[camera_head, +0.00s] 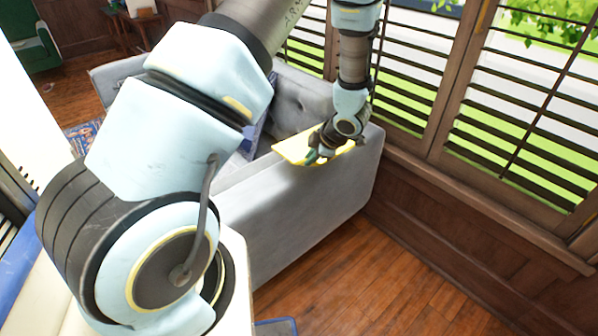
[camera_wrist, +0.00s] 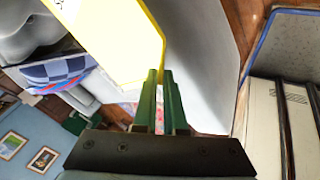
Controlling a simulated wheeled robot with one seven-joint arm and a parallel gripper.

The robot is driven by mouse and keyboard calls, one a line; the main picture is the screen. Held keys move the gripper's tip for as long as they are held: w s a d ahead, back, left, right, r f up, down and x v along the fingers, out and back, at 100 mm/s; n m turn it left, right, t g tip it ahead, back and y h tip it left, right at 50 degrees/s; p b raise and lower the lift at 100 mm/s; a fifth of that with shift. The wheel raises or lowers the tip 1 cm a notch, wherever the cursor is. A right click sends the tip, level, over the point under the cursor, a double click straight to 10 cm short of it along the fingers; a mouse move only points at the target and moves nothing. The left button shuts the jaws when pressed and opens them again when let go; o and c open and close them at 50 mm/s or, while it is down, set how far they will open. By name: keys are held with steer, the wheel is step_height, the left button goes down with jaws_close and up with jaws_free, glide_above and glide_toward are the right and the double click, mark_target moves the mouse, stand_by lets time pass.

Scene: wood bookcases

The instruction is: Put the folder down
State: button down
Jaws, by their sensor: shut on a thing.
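In the wrist view the yellow folder (camera_wrist: 112,38) rises from the fingertips toward the upper left. My gripper (camera_head: 322,152) is at the folder's near edge in the head view. In the wrist view the two green fingers of my gripper (camera_wrist: 160,78) are close together on the folder's edge. Whether the folder touches the sofa cannot be told.
Slatted windows (camera_head: 520,110) and a wood-panelled wall (camera_head: 460,225) stand right of the sofa. Bare wooden floor (camera_head: 350,285) lies in front. A green armchair (camera_head: 35,45) is far back left. A patterned cushion (camera_wrist: 50,77) shows in the wrist view.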

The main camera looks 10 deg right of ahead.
step_height(320, 180, down, 7)
steer(key=shift+r, duration=0.2)
steer(key=c, duration=1)
jaws_free()
steer(key=v, duration=1.2)
steer(key=w+a+r+m+h, duration=0.5)
steer(key=w+r+m, duration=0.15)
steer(key=r, duration=0.35)
steer(key=s+a+r+m+g, duration=0.2)
steer(key=s+a+m, duration=0.3)
steer(key=a, duration=0.5)
steer(key=s+a+r+m+g+y, duration=0.1)
steer(key=s+a+r+m, duration=0.3)
steer(key=s+a, duration=0.4)
steer(key=shift+s+a+m+g+y, duration=0.35)
steer(key=shift+a+m, duration=0.5)
steer(key=shift+a, duration=0.4)
